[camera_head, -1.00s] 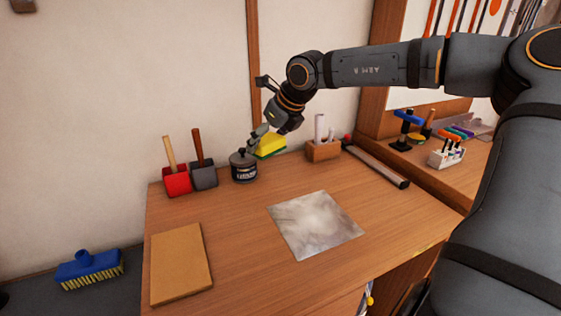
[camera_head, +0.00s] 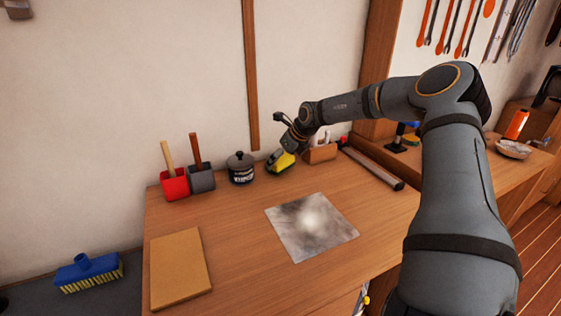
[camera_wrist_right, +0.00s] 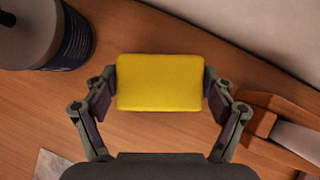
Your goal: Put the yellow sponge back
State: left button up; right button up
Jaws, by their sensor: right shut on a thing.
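The yellow sponge (camera_head: 283,163) is in my right gripper (camera_head: 279,157) near the back of the wooden desk, between a dark lidded jar and a wooden holder. In the right wrist view the sponge (camera_wrist_right: 160,82) fills the space between the two fingers of the right gripper (camera_wrist_right: 160,92), which press on its left and right ends. The desk surface shows behind it. I cannot tell whether the sponge touches the desk. My left gripper is not in view.
The dark jar (camera_head: 241,170) stands left of the sponge and the wooden holder (camera_head: 320,153) right of it. Red (camera_head: 174,184) and grey (camera_head: 201,178) containers with handles stand further left. A metal sheet (camera_head: 312,227) and a tan board (camera_head: 180,268) lie flat in front.

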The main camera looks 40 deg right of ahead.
jog(key=shift+w+d+f, duration=0.1)
jog(key=shift+f, duration=0.35)
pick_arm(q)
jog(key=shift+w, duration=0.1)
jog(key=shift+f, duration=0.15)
pick_arm(e)
jog(key=o, duration=0.7)
jog(key=shift+f, duration=0.1)
jog(key=shift+o, duration=1.4)
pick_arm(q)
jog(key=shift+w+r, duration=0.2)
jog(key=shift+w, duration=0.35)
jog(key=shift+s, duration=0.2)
